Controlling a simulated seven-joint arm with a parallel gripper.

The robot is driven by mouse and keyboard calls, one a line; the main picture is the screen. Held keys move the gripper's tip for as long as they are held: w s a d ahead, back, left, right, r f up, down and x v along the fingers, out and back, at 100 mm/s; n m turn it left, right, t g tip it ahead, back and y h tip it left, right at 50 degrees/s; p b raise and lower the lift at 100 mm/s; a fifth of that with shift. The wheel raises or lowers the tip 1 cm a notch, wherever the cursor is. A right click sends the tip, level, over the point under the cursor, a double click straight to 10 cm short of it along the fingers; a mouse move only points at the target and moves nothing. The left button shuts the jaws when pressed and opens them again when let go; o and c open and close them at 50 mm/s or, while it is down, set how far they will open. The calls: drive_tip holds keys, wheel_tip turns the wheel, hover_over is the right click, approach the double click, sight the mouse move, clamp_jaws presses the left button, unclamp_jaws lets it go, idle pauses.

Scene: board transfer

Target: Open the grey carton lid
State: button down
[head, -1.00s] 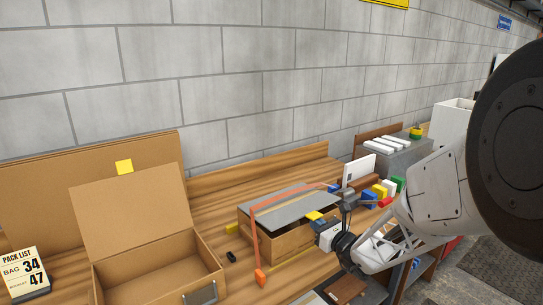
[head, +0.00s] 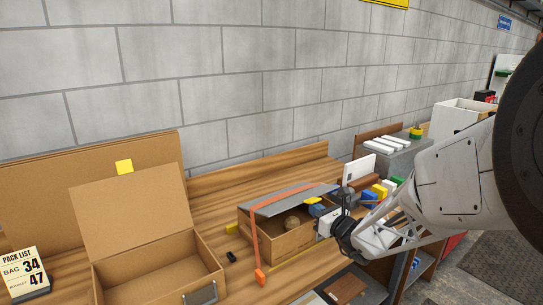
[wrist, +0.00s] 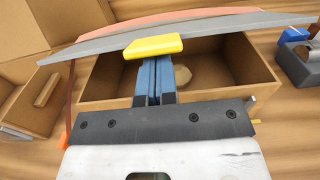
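The grey lid (head: 285,196) of the brown carton (head: 285,241) is tilted up, its near edge clear of the carton's rim, so the inside shows. An orange strap (head: 256,244) lies over the lid and hangs down the carton's front. The lid also spans the wrist view (wrist: 95,45), with a yellow tab (wrist: 153,46) at its near edge.
A round tan object (head: 292,221) lies inside the carton. An open cardboard box (head: 160,270) stands to the left, beside a pack list sign (head: 24,275). Coloured blocks (head: 379,191) and a grey bin (head: 398,158) stand right and behind. Bench surface left of the carton is mostly clear.

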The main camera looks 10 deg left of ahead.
drive_tip(key=shift+w+a+r, duration=0.1)
drive_tip(key=shift+r, duration=0.55)
drive_tip(key=shift+w+a+r, duration=0.1)
drive_tip(key=shift+r, duration=0.5)
drive_tip(key=shift+w+a+r, duration=0.6)
drive_tip(key=shift+r, duration=0.3)
drive_tip(key=shift+w+a+r, duration=0.55)
drive_tip(key=shift+w+r, duration=0.05)
drive_tip(key=shift+r, duration=0.3)
drive_tip(key=shift+w+a+r, duration=0.6)
drive_tip(key=shift+r, duration=0.3)
drive_tip(key=r+x, duration=0.2)
drive_tip(key=x, duration=1.5)
drive_tip(key=shift+r, duration=0.15)
drive_tip(key=shift+s+d, duration=0.15)
drive_tip(key=shift+s, duration=0.05)
drive_tip(key=v, duration=0.7)
drive_tip(key=shift+s+d, duration=0.25)
drive_tip(key=shift+d, duration=0.05)
idle(0.7)
drive_tip(key=shift+r, duration=0.1)
